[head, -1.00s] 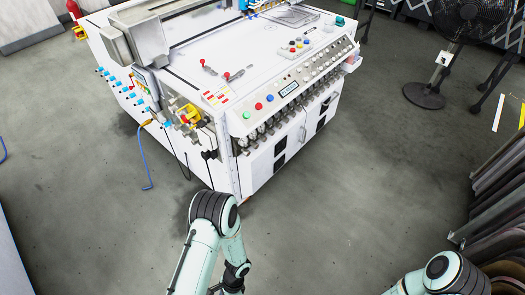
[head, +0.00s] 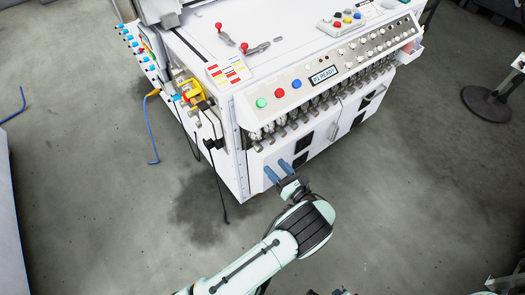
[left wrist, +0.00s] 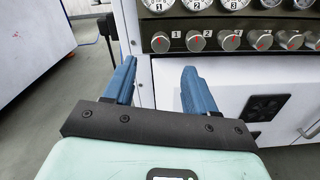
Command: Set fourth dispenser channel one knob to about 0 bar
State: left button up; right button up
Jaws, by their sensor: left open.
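A row of round grey knobs with red pointer marks (left wrist: 195,41) runs along the machine's front in the left wrist view, under a row of round gauges (left wrist: 195,4). The leftmost knobs carry small number labels. In the head view the knob row (head: 294,125) shows small under the sloped control panel. I cannot tell which knob is the fourth dispenser's channel one. My left gripper (head: 277,170) has two blue fingers, spread and empty, in front of the cabinet below the left end of the row. It also shows in the left wrist view (left wrist: 159,66). My right gripper is not visible.
The sloped panel (head: 300,92) with coloured buttons and a display overhangs the knobs. A yellow device (head: 191,91) and hanging cables (head: 216,165) are at the machine's left corner. A fan base (head: 486,103) stands at the right. The floor in front is clear.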

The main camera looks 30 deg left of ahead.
aim_at(260, 151)
pick_arm(q)
jog(key=b+x, duration=0.1)
jog(key=x, duration=0.8)
jog(key=shift+w+a, duration=0.1)
jog(key=shift+a, duration=0.05)
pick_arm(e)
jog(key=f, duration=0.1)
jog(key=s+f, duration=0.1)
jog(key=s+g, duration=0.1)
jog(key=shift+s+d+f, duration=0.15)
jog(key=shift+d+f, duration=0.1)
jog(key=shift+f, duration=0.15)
pick_arm(q)
jog(key=shift+f, duration=0.1)
grip_shut()
